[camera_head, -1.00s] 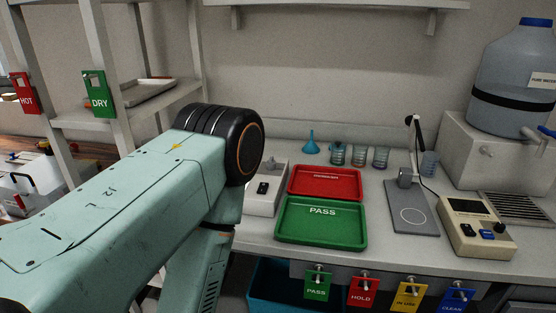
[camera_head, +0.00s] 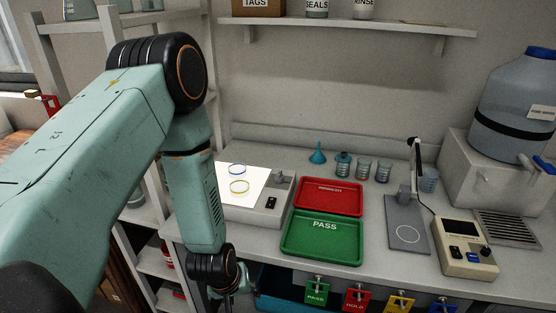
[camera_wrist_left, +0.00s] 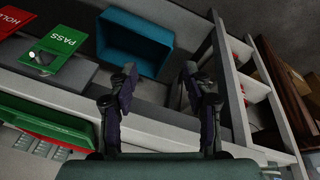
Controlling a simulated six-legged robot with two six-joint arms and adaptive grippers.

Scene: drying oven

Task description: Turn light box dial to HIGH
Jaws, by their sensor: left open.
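The light box (camera_head: 249,207) stands on the bench left of the trays, in the head view. The dial's setting is too small to read. My left forearm hides the box's left side. My left gripper (camera_wrist_left: 160,72) is open and empty, low in front of the bench, below the box. My right gripper is out of view.
A red tray (camera_head: 328,187) and a green PASS tray (camera_head: 322,254) lie right of the box. Hanging tags (camera_head: 316,290) line the bench front. A blue bin (camera_wrist_left: 135,45) is below. A shelf rack (camera_head: 110,60) stands at left.

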